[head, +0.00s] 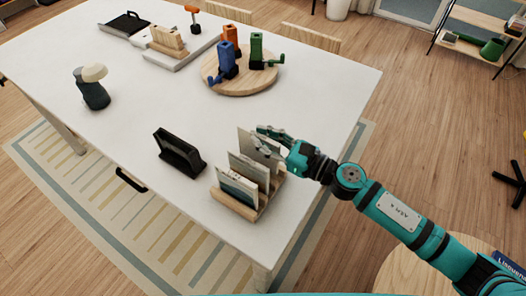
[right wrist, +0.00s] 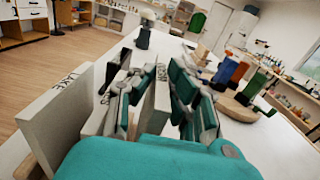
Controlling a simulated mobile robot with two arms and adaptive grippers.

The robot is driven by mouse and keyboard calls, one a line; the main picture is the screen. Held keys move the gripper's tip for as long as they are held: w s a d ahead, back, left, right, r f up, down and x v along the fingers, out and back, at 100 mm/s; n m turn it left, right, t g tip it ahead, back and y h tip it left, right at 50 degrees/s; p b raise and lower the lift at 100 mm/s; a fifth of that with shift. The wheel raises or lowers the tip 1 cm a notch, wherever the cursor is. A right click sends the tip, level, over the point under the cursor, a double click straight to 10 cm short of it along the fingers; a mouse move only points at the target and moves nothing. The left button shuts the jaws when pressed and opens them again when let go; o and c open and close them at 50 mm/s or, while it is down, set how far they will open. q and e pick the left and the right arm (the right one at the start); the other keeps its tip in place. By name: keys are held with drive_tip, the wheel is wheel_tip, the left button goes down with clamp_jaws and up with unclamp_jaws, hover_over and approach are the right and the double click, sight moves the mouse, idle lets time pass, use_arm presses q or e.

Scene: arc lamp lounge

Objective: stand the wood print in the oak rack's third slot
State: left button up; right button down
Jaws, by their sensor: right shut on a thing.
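The oak rack (head: 233,206) stands near the table's right front edge and holds pale upright prints, a front one (head: 238,186) and a middle one (head: 249,170). My right gripper (head: 265,141) is shut on a pale flat panel, which I take as the wood print (head: 245,143), at the rack's back end. In the right wrist view the fingers (right wrist: 155,92) clasp the upright print (right wrist: 159,88) from both sides. A print lettered LAKE (right wrist: 55,118) stands left of it, apart. The held print's lower edge is hidden, so I cannot tell whether it is in a slot. My left gripper is out of view.
A black holder (head: 179,154) stands left of the rack. A round wooden board (head: 240,86) with blue, orange and green items lies farther back. A dark lamp-like object (head: 92,90) stands at left. The white tabletop (head: 150,95) is bare between them.

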drive_tip(key=f, duration=0.3)
drive_tip(key=shift+w+f+b, duration=0.2)
drive_tip(key=shift+f+b, duration=0.1)
drive_tip(key=shift+f, duration=0.3)
drive_tip(key=c, duration=1.4)
unclamp_jaws()
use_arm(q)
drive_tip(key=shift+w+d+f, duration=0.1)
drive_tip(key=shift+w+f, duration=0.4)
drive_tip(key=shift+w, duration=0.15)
use_arm(e)
drive_tip(key=shift+o, duration=0.2)
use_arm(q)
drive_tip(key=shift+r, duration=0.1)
use_arm(e)
drive_tip(key=shift+r, duration=0.15)
drive_tip(key=shift+s+d, duration=0.1)
use_arm(q)
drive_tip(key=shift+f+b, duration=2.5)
drive_tip(key=shift+b, duration=0.05)
use_arm(e)
drive_tip(key=v, duration=1.1)
drive_tip(key=shift+s+d, duration=0.25)
drive_tip(key=shift+d, duration=0.05)
